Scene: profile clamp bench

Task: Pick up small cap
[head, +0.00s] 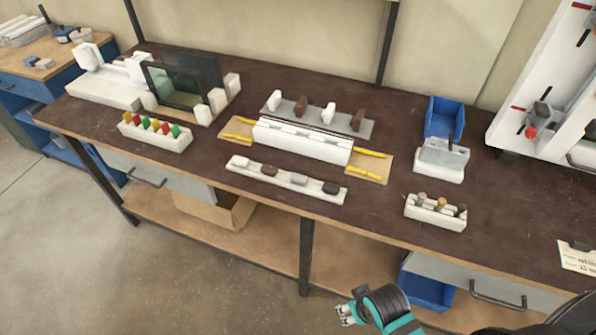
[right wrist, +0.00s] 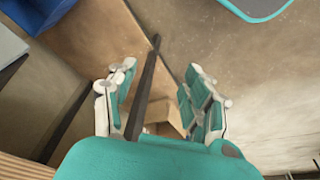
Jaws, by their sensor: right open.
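A white strip (head: 262,184) near the front of the bench holds a row of small pieces: a white one (head: 238,161), a brown one (head: 270,170), a grey one (head: 299,179) and a black one (head: 331,187). I cannot tell for sure which piece is the small cap. My right gripper (head: 345,314) is in front of the bench, below its top and well apart from the strip. The right wrist view shows its two fingers spread, with nothing between them (right wrist: 160,95). My left gripper is not in view.
A white holder with pegs (head: 435,213) is at the right. A blue bin (head: 444,118) is behind. The bench's front edge lies between gripper and strip.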

